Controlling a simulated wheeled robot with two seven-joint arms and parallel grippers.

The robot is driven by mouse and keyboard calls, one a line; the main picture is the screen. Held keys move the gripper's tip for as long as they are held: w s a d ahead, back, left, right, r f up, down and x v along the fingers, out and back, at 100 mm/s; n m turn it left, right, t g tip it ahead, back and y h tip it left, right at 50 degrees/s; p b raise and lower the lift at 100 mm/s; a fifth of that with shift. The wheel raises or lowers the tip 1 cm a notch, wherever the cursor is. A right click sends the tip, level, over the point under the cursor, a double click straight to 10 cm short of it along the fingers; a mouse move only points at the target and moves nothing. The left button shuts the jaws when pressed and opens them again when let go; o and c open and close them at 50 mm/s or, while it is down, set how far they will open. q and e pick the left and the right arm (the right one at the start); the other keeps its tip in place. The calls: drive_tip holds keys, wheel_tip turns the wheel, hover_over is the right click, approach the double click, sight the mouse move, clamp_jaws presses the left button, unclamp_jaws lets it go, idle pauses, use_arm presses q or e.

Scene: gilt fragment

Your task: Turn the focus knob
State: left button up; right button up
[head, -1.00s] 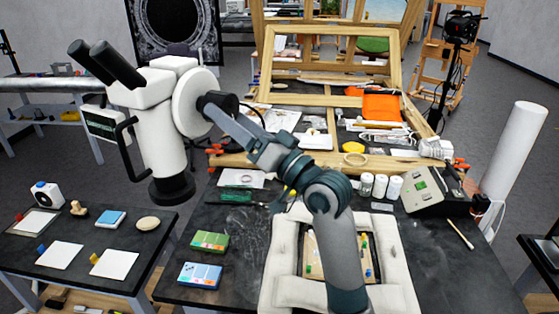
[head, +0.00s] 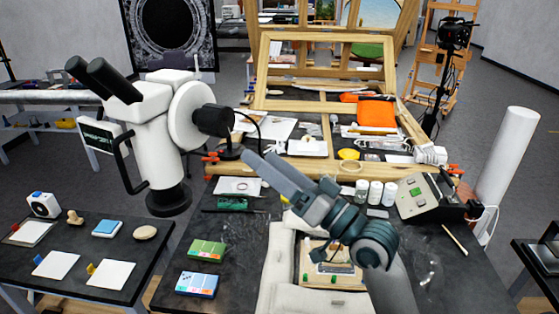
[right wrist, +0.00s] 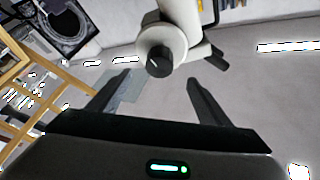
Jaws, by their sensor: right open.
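The white microscope (head: 150,118) stands at the left with its twin black eyepieces up. Its focus knob (head: 214,120) is a black cylinder on the round white side housing. In the right wrist view the knob (right wrist: 159,64) faces me, with a short pale mark on its face, beyond and between my fingertips. My right gripper (head: 258,157) is open and empty, below and to the right of the knob, apart from it. Its two spread fingers also show in the right wrist view (right wrist: 159,79). My left gripper is not in view.
A dark table (head: 440,285) holds a padded white cushion (head: 280,262) with a small panel, partly behind my right arm. White jars (head: 375,192) and a grey device (head: 425,195) stand at the right. A wooden frame (head: 330,36) stands behind. Open air lies between gripper and knob.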

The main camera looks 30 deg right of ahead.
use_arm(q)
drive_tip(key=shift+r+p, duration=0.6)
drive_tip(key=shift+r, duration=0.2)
use_arm(e)
drive_tip(key=shift+v, duration=1.3)
